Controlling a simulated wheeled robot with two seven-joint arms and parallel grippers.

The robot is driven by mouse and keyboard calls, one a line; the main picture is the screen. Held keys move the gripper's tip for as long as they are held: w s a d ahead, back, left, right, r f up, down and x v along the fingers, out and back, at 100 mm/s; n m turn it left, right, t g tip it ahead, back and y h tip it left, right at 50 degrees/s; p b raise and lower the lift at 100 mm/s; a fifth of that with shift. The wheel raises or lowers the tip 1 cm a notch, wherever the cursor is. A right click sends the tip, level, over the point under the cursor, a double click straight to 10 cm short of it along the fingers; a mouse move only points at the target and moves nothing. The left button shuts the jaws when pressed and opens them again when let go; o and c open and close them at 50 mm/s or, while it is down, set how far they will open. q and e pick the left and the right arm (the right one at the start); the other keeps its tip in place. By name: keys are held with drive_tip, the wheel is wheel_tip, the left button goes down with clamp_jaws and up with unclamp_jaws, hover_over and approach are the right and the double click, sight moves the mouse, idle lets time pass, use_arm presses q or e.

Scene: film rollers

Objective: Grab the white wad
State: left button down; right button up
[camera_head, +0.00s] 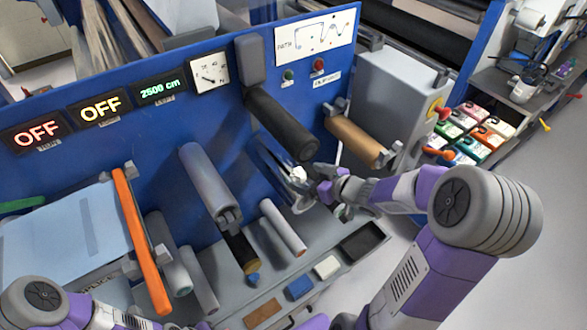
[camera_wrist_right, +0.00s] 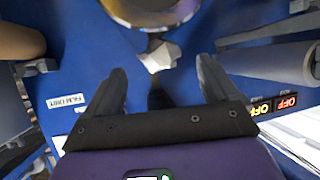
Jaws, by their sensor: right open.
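The white wad (camera_head: 298,174) is a small crumpled lump against the blue panel, below the black roller in the head view. In the right wrist view the wad (camera_wrist_right: 160,57) shows just beyond the fingertips, under a shiny round roller end. My right gripper (camera_head: 318,184) is close to the wad, on its right in the head view. In the right wrist view the gripper (camera_wrist_right: 160,72) is open, with one finger on each side of the gap and nothing between them. My left arm shows at the lower left; its gripper is not in view.
A black roller (camera_head: 282,124) juts out just above the wad, and a brown roller (camera_head: 355,141) is to the right. Grey rollers (camera_head: 208,180) stand to the left. Below is a grey ledge with a black tray (camera_head: 362,242), a white block (camera_head: 327,267) and a blue block (camera_head: 299,287).

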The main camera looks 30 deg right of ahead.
sight(304, 176)
drive_tip(key=shift+a+f, duration=0.15)
drive_tip(key=shift+w+a+f, duration=0.1)
drive_tip(key=shift+w+f, duration=0.05)
drive_tip(key=shift+w, duration=0.1)
drive_tip(key=b+x, duration=0.1)
drive_tip(key=x, duration=0.3)
drive_tip(key=shift+w, duration=0.2)
drive_tip(key=shift+s, duration=0.2)
drive_tip(key=shift+w, duration=0.15)
drive_tip(key=c, duration=1)
